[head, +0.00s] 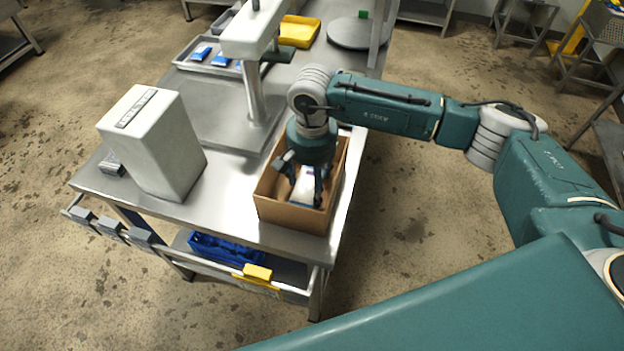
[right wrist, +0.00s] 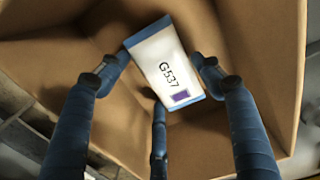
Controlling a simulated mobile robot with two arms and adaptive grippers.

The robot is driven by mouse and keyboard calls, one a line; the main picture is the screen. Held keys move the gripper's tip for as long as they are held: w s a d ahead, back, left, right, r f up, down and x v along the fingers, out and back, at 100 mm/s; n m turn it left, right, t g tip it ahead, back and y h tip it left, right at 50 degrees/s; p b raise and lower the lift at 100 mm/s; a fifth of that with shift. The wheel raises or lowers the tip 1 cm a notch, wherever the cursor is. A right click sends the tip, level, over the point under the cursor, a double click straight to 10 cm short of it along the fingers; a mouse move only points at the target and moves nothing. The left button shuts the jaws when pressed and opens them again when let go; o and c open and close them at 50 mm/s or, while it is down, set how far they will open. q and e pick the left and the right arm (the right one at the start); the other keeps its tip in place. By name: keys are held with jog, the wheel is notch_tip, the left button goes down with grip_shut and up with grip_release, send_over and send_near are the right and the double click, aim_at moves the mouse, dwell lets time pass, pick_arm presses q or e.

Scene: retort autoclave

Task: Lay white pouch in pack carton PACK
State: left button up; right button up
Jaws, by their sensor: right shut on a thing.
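The white pouch (right wrist: 168,68) has blue ends, the print "G537" and a purple square. It also shows in the head view (head: 303,187), inside the open brown pack carton (head: 290,217) at the table's front right corner. My right gripper (head: 305,190) reaches down into the carton and is shut on the pouch. In the right wrist view its fingers (right wrist: 163,85) lie around the pouch, with carton walls (right wrist: 279,50) on the sides. I cannot tell whether the pouch touches the carton floor. My left gripper is not in view.
A white box-shaped unit (head: 155,145) stands left of the carton on the steel table (head: 225,205). Behind are a post with a white head (head: 256,35), a tray with blue packs (head: 190,62) and a yellow bin (head: 298,32). A blue bin (head: 225,250) sits below.

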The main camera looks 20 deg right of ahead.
aim_at(312, 185)
jog(key=shift+f, duration=0.1)
jog(key=o, duration=0.9)
jog(key=shift+o, duration=1.4)
jog(key=shift+w+r, duration=0.1)
jog(key=shift+r, duration=0.35)
pick_arm(q)
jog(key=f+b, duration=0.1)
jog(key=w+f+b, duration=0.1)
jog(key=b, duration=0.1)
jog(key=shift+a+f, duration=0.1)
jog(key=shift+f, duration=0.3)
pick_arm(e)
notch_tip(312, 185, up, 11)
jog(key=shift+r, duration=0.2)
